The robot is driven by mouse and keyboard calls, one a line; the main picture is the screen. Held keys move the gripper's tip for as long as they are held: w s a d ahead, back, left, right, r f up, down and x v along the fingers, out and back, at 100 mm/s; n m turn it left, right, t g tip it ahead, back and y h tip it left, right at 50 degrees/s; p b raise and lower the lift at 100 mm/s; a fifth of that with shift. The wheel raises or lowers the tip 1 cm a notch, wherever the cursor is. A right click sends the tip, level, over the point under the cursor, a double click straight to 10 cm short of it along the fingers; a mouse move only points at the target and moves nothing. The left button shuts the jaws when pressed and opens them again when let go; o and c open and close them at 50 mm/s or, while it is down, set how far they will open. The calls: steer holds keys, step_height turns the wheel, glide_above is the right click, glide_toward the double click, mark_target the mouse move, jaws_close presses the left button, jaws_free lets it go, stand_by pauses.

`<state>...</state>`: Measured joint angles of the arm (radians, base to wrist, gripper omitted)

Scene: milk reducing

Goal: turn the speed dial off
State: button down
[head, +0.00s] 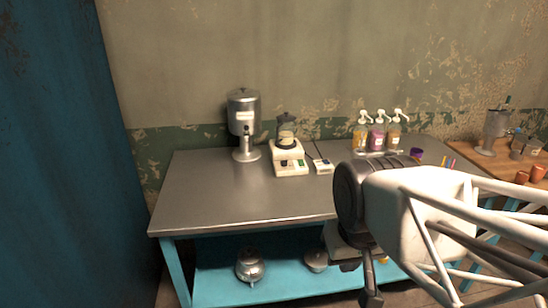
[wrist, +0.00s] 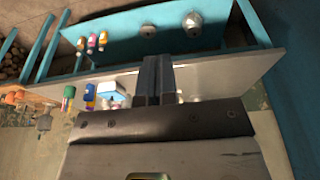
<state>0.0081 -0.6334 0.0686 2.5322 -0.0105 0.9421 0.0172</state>
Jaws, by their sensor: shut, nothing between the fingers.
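A cream appliance (head: 290,160) with a dark-topped jar (head: 286,130) stands on the metal table. Its front has small dark and green controls, too small to tell which one is the speed dial. A small white box (head: 321,166) sits just right of it, with a dark cord. My gripper (head: 370,298) hangs in front of the table's front edge, well apart from the appliance. In the wrist view my gripper (wrist: 157,62) has its two dark fingers together with nothing held. The appliance is not clearly visible there.
A metal dispenser (head: 243,120) stands left of the appliance. Several pump bottles (head: 377,135) stand to the right. The metal table (head: 215,190) is clear at front left. Its blue lower shelf (head: 215,282) holds metal pots. A wooden table (head: 470,152) adjoins at right.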

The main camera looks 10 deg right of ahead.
steer(key=c, duration=1.4)
jaws_free()
steer(key=shift+r, duration=0.1)
steer(key=shift+o, duration=1.1)
steer(key=shift+w+r, duration=0.1)
steer(key=shift+w, duration=0.2)
steer(key=w+d+r+m+g, duration=0.1)
steer(key=w+r+m, duration=0.2)
steer(key=w, duration=1.5)
steer(key=w+r+m, duration=0.3)
steer(key=w, duration=1.6)
steer(key=w+f+m, duration=0.2)
steer(key=w+f, duration=0.4)
steer(key=w, duration=0.6)
steer(key=w+d+f+m+g, duration=0.1)
steer(key=w+f+m, duration=0.1)
steer(key=w+f, duration=0.5)
steer(key=w+d+f+m, duration=0.1)
steer(key=w+f, duration=0.6)
steer(key=w, duration=1)
steer(key=shift+f+m+g, duration=0.2)
steer(key=shift+m+g, duration=0.1)
steer(key=shift+m, duration=0.1)
steer(key=shift+s, duration=0.1)
